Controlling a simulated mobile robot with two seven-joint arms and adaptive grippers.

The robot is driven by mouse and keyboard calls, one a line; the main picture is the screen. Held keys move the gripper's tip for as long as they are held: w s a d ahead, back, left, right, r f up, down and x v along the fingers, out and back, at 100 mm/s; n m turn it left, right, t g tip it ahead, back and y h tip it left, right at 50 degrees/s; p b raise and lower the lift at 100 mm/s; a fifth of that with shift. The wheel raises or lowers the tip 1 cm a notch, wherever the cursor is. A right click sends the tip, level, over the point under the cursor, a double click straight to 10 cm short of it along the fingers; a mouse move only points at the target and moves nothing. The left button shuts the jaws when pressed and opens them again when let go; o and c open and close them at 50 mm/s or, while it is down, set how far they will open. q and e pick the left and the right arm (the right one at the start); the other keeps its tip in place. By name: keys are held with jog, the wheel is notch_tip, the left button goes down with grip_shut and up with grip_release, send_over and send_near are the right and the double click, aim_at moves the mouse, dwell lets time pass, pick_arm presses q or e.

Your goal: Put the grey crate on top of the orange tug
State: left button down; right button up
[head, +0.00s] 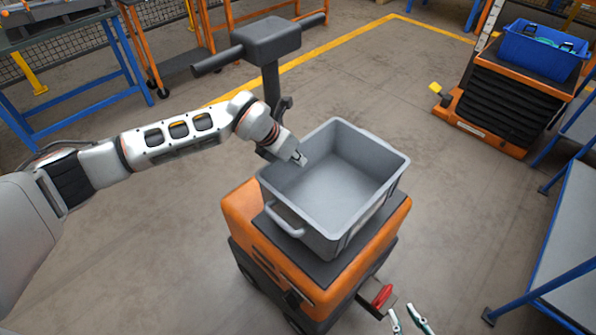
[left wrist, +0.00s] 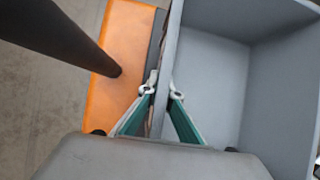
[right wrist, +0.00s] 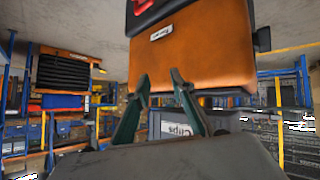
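The grey crate (head: 372,215) is empty and upright over the dark top pad of the orange tug (head: 240,210); it appears to rest there, with no clear gap. My left gripper (head: 298,157) is at the crate's rim on the column side. In the left wrist view my left gripper (left wrist: 163,93) has one finger inside and one outside the crate wall (left wrist: 215,80), closed on it. My right gripper (head: 408,319) is low beside the tug, empty, fingers apart. The right wrist view is upside down: the tug (right wrist: 190,50) and labelled crate (right wrist: 215,122) lie beyond my right gripper (right wrist: 160,76).
The tug's dark handlebar column (head: 271,85) stands close behind my left gripper. A blue-framed bench (head: 570,240) is at the right edge. Floor between is clear.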

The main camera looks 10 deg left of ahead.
aim_at(302, 175)
pick_arm(q)
notch_tip(302, 175, down, 5)
jog(key=shift+r+b, duration=0.1)
jog(key=shift+b, duration=0.5)
jog(key=shift+f, duration=0.25)
jog(key=shift+r, duration=0.1)
pick_arm(e)
jog(key=shift+w+a, duration=0.25)
jog(key=shift+w, duration=0.05)
pick_arm(q)
jog(key=c, duration=2.3)
grip_release()
jog(key=shift+f, duration=0.2)
pick_arm(e)
jog(key=shift+s+f, duration=0.15)
jog(key=shift+s, duration=0.05)
